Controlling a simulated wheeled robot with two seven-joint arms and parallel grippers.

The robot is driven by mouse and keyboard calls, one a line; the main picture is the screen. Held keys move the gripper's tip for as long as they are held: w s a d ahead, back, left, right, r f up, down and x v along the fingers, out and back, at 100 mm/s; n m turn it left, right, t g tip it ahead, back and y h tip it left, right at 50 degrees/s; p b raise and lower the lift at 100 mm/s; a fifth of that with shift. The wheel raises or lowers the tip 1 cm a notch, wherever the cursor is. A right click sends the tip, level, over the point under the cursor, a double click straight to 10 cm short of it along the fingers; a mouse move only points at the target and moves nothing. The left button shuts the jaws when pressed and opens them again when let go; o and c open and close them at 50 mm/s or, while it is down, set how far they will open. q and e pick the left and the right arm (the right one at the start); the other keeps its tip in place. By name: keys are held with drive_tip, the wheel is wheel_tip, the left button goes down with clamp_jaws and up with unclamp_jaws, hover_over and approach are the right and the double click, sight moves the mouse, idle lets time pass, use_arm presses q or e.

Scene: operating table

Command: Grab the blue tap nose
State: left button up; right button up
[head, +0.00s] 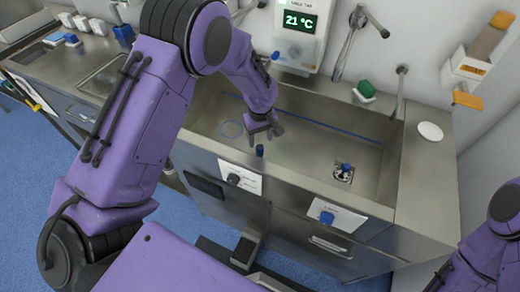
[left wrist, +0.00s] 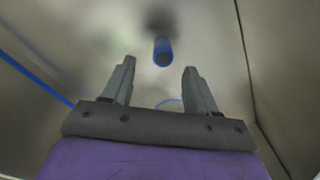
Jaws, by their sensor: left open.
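A small blue cylinder, which looks like the blue tap nose (head: 260,150), shows at the front side of the steel sink, just below my left gripper (head: 264,131). In the left wrist view a blue cylinder (left wrist: 163,52) with a dark end lies beyond the fingertips, roughly midway between them and touching neither. My left gripper also shows there (left wrist: 158,78), open and empty. Its arm reaches over the sink with the fingers pointing down. My right arm shows at the lower right edge, but its gripper is out of the picture.
The sink basin (head: 310,150) has a blue line along its back wall and a blue loop (head: 231,129). Another small blue piece (head: 346,168) sits by the drain. A green-topped block (head: 365,90) and a white disc (head: 430,131) rest on the rim. Taps (head: 348,40) rise behind.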

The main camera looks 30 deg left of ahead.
sight(260, 147)
use_arm(q)
drive_tip(key=f, duration=0.2)
drive_tip(key=f+p, duration=0.1)
drive_tip(key=f, duration=0.1)
drive_tip(key=shift+s+f, duration=0.1)
drive_tip(key=shift+s, duration=0.25)
drive_tip(key=shift+w+f, duration=0.1)
drive_tip(key=shift+f, duration=0.35)
drive_tip(key=shift+r, duration=0.1)
clamp_jaws()
